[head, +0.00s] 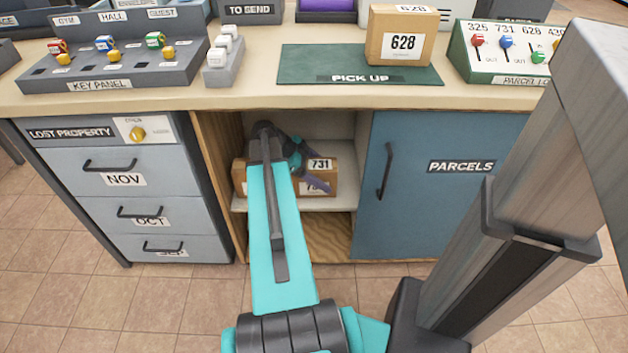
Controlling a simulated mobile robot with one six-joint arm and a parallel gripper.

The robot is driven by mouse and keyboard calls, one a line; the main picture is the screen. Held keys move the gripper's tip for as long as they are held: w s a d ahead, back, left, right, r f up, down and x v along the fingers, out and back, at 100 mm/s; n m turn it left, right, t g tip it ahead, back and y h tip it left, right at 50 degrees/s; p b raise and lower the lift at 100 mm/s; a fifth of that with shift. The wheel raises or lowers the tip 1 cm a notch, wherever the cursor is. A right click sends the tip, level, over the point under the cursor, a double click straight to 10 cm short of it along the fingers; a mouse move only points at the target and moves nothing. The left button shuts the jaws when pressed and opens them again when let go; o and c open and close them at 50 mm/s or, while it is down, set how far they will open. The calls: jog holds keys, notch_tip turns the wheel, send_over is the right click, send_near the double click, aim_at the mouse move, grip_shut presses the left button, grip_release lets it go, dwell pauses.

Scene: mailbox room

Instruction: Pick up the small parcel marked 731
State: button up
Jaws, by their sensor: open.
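The parcel marked 731 (329,178) is a brown box on the shelf inside the open cupboard under the counter. A 731 label shows on its top and a second label, partly covered, on its front. My teal arm reaches into the cupboard from the front. My gripper (312,173) is open at the parcel, with a dark finger crossing in front of its face. I cannot tell whether the fingers touch it. Brown cardboard (239,178) also shows left of my arm; whether it is the same box is hidden by the arm.
A blue PARCELS door (458,182) stands right of the opening, and a LOST PROPERTY drawer unit (128,190) left. On the counter, a parcel marked 628 (386,52) sits on the green PICK UP mat (318,62). A key panel (104,70) and parcel lever panel (500,60) flank it.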

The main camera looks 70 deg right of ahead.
aim_at(321, 165)
dwell(0.4)
jog(key=c, duration=1.5)
jog(key=shift+r, duration=0.2)
jog(key=shift+r+p, duration=0.3)
jog(key=shift+r, duration=0.25)
notch_tip(321, 165, up, 2)
jog(key=shift+r+p, duration=0.1)
jog(key=shift+p, duration=0.25)
jog(key=s+a+p, duration=0.1)
jog(key=a, duration=0.1)
jog(key=s+a+p, duration=0.1)
jog(key=a, duration=0.2)
jog(key=s+a+r+p, duration=0.1)
jog(key=a, duration=0.1)
jog(key=shift+s+a+r, duration=0.1)
jog(key=shift+s+a, duration=0.15)
jog(key=shift+a, duration=0.05)
